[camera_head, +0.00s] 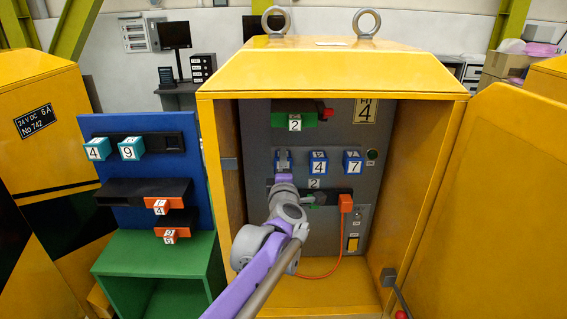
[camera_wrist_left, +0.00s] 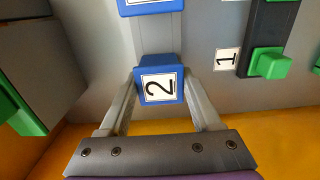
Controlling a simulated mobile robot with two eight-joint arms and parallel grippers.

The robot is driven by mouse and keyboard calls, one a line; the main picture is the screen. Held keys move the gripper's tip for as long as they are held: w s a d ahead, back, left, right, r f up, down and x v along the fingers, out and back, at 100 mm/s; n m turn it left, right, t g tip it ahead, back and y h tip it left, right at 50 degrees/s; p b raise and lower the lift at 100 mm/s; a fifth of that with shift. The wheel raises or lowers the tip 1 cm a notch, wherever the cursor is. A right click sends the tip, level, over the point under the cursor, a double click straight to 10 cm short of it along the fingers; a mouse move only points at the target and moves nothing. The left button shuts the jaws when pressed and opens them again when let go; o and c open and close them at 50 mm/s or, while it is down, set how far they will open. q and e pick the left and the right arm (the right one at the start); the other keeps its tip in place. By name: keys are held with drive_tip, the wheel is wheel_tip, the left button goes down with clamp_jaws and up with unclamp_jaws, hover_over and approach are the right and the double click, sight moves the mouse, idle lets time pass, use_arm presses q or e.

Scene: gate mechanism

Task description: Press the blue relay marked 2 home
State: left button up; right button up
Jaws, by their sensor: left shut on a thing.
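The blue relay marked 2 (camera_wrist_left: 162,85) faces the camera in the left wrist view, in front of the grey panel. My left gripper (camera_wrist_left: 161,78) is shut on it, one finger on each side. In the head view my left gripper (camera_head: 283,171) is at the leftmost place of the blue relay row, inside the yellow cabinet (camera_head: 330,75). There it mostly hides the blue relay (camera_head: 283,156). I cannot tell how deep the relay sits in its slot. My right gripper is not in view.
Blue relays marked 4 (camera_head: 318,162) and 7 (camera_head: 353,161) sit to the right in the same row. A green relay marked 2 (camera_head: 295,122) is above. An orange plug (camera_head: 346,203) with a cable is lower right. A blue rack (camera_head: 150,170) stands left, outside the cabinet.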

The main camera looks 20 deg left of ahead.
use_arm(q)
drive_tip(key=o, duration=1.5)
drive_tip(key=shift+s, duration=0.1)
drive_tip(key=v, duration=1)
drive_tip(key=shift+s+d, duration=0.1)
drive_tip(key=shift+s, duration=0.25)
